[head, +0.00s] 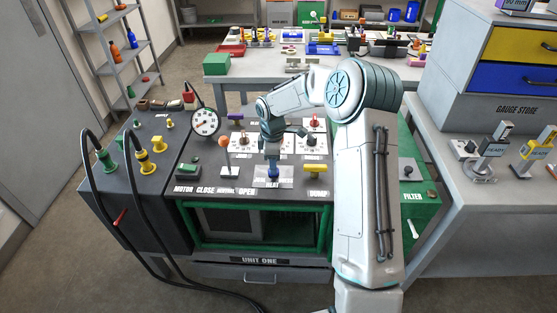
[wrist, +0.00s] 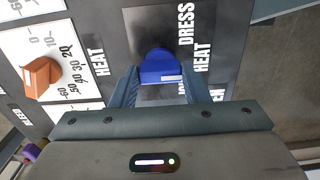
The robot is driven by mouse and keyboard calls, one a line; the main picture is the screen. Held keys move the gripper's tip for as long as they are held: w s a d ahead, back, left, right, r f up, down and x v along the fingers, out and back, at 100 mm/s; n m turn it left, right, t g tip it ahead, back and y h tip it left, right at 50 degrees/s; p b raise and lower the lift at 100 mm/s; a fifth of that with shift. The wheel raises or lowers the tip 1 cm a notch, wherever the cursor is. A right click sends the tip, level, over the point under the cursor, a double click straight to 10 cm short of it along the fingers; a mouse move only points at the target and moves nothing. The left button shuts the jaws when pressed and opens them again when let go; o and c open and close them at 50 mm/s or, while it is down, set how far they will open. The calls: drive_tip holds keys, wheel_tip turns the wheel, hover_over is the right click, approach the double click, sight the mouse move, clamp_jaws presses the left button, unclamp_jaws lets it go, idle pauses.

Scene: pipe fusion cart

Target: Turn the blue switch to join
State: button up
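The blue switch (wrist: 158,66) sits on a pale plate (wrist: 150,95) on the dark console, with a white mark on its near edge. White lettering beside it reads DRESS and HEAT; another word is partly hidden by a finger. My gripper (wrist: 161,80) has one finger on each side of the switch, with no clear gap between fingers and switch, so it looks shut on it. In the head view my gripper (head: 273,160) points down at the blue switch (head: 273,173) near the console's front edge.
An orange knob (wrist: 41,75) on a white dial is left of my gripper in the wrist view. In the head view a red-tipped lever (head: 225,145), a round gauge (head: 205,122) and a yellow knob (head: 315,168) stand close by. Black hoses (head: 95,190) hang at left.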

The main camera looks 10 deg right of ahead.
drive_tip(key=shift+m, duration=0.3)
drive_tip(key=m+b, duration=0.1)
drive_tip(key=m, duration=0.2)
drive_tip(key=shift+a+m+b, duration=0.15)
drive_tip(key=shift+m+b, duration=0.15)
drive_tip(key=m+b, duration=0.1)
drive_tip(key=m, duration=0.2)
drive_tip(key=shift+r+m, duration=0.15)
drive_tip(key=shift+m, duration=1.15)
drive_tip(key=shift+w, duration=0.1)
drive_tip(key=o, duration=1)
drive_tip(key=r, duration=1.4)
drive_tip(key=shift+d, duration=0.2)
